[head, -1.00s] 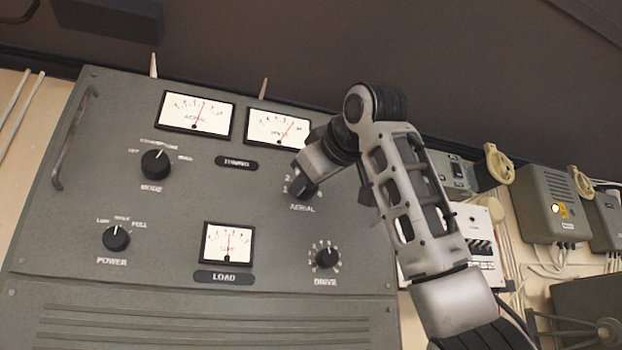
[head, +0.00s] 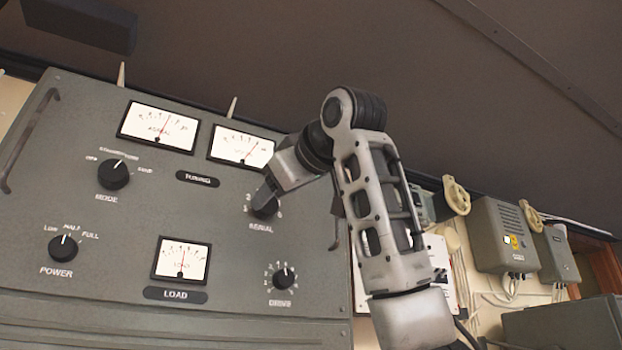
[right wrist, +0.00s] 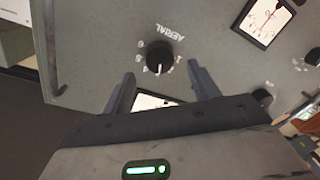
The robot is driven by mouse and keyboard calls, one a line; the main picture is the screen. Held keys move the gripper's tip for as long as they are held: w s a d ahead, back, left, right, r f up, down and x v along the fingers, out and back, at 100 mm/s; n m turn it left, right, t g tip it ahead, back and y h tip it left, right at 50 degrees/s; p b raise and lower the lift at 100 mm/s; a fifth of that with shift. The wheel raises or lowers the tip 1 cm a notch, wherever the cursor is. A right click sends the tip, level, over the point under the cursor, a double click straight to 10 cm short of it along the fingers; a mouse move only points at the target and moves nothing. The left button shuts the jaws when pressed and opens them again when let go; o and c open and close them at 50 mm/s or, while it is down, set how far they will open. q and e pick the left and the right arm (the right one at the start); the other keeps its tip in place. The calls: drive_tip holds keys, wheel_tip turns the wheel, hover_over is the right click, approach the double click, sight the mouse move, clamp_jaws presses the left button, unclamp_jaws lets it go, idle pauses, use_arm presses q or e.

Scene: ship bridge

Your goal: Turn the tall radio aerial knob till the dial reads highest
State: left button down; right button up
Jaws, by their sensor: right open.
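The aerial knob (head: 265,207) is black and round on the grey radio panel, above its AERIAL label. In the right wrist view the knob (right wrist: 160,55) shows its white pointer line toward the bottom of the picture, with numbers around it. My right gripper (head: 262,192) is at the knob in the head view. In the right wrist view its fingers (right wrist: 160,78) are apart, one on each side below the knob, with gaps visible. My left gripper is out of view.
The mode knob (head: 113,174), power knob (head: 63,247), drive knob (head: 283,278) and LOAD dial (head: 181,261) share the panel (head: 120,225). A handle (head: 28,140) stands out at its left edge. Grey wall boxes (head: 503,235) and cables are at the right.

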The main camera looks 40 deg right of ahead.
use_arm(q)
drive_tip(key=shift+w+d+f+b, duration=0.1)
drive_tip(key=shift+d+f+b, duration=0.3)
drive_tip(key=shift+b, duration=0.8)
use_arm(e)
drive_tip(key=s+a, duration=0.2)
drive_tip(key=s, duration=1)
drive_tip(key=shift+r, duration=0.35)
